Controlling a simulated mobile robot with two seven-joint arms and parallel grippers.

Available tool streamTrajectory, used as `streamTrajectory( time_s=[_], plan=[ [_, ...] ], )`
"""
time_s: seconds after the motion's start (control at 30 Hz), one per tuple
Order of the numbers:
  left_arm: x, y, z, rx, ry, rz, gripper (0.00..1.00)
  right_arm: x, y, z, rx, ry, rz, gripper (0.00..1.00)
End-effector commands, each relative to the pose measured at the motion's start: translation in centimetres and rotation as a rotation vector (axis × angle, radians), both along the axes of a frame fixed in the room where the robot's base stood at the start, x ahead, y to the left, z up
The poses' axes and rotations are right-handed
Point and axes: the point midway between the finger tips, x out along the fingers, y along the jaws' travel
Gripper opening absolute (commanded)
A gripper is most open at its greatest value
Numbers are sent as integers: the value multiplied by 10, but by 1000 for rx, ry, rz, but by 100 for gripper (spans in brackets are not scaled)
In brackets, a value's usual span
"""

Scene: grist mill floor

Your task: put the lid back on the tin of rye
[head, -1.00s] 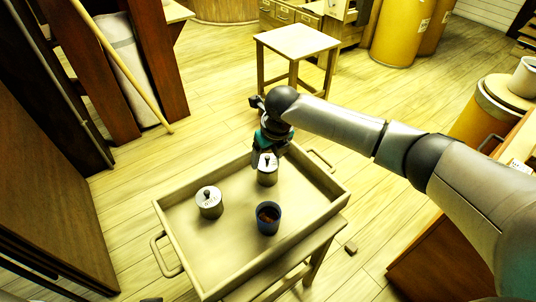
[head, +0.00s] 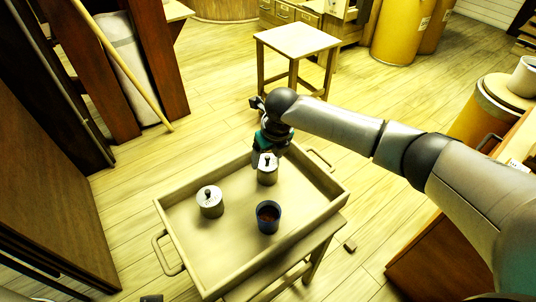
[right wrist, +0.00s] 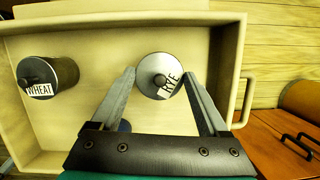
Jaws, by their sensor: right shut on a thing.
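The steel lid marked RYE (right wrist: 160,77), with a round knob, is between the fingertips of my right gripper (right wrist: 160,72) in the right wrist view. Whether lid and tin rim fully meet cannot be told. My left gripper is not clearly in view.
A lidded tin (head: 210,203) stands to the left; its label reads WHEAT in the right wrist view (right wrist: 50,75). A blue open cup (head: 268,217) with brown contents stands nearer. The wooden tray (head: 190,262) has raised walls. A small square table (head: 297,40) stands beyond.

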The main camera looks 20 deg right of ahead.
Motion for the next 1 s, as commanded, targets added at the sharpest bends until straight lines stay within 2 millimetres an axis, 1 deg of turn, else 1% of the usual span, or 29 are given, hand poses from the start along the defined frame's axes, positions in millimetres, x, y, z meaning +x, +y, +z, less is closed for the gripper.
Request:
streamTrajectory(
  time_s=[0.47,0.5,0.67,1.0],
  plan=[
    [0,0,2,0,0,0,98,0,0,0,0,0,1,25],
    [0,0,2,0,0,0,98,0,0,0,0,0,1,82],
    [0,0,2,0,0,0,98,0,0,0,0,0,1,100],
    [0,0,2,0,0,0,98,0,0,0,0,1,0,100]
  ],
)
